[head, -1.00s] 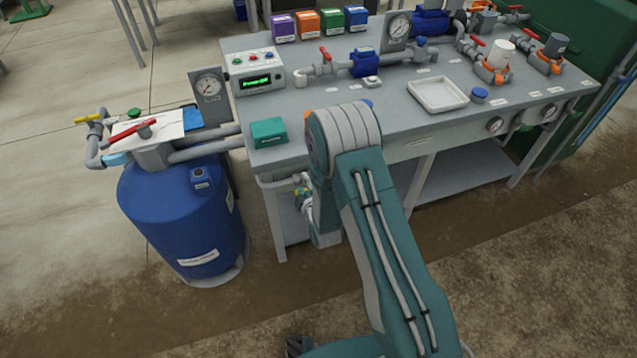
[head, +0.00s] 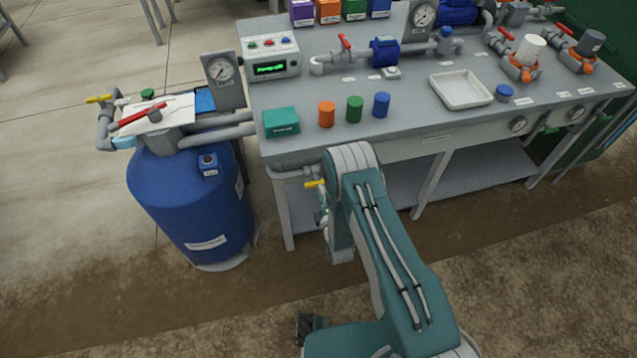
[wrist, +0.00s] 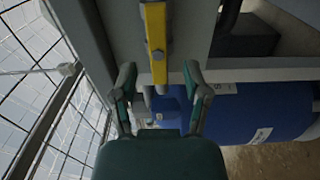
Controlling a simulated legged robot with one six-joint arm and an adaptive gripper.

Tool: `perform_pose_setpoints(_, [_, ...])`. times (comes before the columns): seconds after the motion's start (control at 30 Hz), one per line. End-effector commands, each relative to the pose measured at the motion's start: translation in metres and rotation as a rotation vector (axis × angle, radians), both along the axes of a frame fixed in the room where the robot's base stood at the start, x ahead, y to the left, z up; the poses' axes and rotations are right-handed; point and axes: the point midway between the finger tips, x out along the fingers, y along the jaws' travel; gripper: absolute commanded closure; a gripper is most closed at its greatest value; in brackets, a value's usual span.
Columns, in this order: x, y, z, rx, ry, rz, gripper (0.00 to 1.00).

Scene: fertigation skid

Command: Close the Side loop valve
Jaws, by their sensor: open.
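A valve with a yellow lever (head: 315,183) sits below the front edge of the bench, near its left end, beside a grey pipe. No label on it is readable. In the wrist view the yellow lever (wrist: 156,42) points down towards me, just beyond and between my fingertips. My gripper (wrist: 160,78) is open, with one finger on each side of the lever's line and no clear contact. In the head view my arm hides most of the gripper and part of the valve.
The blue tank (head: 190,205) stands left of the bench, with a red lever (head: 142,116) and another yellow lever (head: 99,98) above it. The bench top (head: 400,112) overhangs the valve. A bench leg (head: 285,215) is close to my gripper. A wire grid shows at left in the wrist view.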

Motion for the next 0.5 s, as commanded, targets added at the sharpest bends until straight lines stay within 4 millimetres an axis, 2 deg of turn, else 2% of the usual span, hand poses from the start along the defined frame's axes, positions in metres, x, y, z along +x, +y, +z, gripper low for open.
perform_pose_setpoints(0.2, [0.033, 0.009, 0.000, 0.000, -0.001, 0.000, 0.40])
perform_pose_setpoints(0.5, [0.044, 0.013, 0.000, 0.000, 0.001, 0.000, 0.40])
